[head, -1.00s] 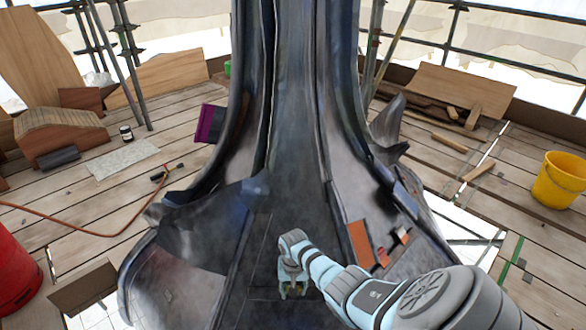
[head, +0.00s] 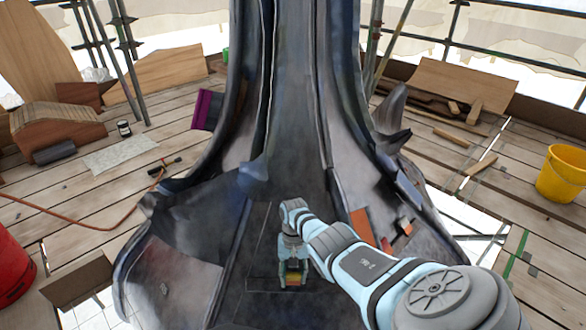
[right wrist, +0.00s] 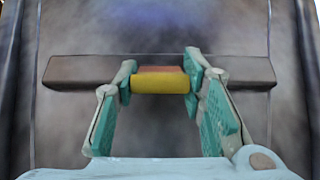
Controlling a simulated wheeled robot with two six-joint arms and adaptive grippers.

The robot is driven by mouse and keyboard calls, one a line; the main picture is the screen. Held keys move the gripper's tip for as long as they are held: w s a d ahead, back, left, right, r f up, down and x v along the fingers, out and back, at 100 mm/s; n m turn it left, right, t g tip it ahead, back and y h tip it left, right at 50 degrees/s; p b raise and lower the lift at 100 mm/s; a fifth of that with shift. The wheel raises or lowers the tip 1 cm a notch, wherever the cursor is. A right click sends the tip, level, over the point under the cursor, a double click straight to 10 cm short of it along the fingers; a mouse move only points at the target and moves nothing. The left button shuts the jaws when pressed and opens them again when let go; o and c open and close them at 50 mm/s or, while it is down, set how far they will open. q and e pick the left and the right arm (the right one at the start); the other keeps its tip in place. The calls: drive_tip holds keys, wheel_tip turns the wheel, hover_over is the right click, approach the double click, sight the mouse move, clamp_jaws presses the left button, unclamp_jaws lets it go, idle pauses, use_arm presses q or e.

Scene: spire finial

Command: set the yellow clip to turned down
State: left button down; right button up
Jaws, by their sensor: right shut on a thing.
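The yellow clip (right wrist: 159,85) sits between the fingertips of my right gripper (right wrist: 160,82) in the right wrist view. A brownish-orange part shows just behind its upper edge. In the head view the clip (head: 293,278) is small and partly covered by my right gripper (head: 293,270), low on the dark metal spire (head: 297,120). My right gripper is shut on the clip, one finger at each end. A dark flat bar (right wrist: 80,73) runs sideways behind the clip against the grey surface. My left gripper does not show.
An orange patch (head: 361,225) and a small red piece lie on the spire's base to the right. A yellow bucket (head: 562,173) stands on the planks at right. A red container (head: 14,258) and a hose are at left. The spire's flared base has curled edges.

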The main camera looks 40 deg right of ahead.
drive_tip(key=o, duration=1.2)
drive_tip(key=v, duration=1.2)
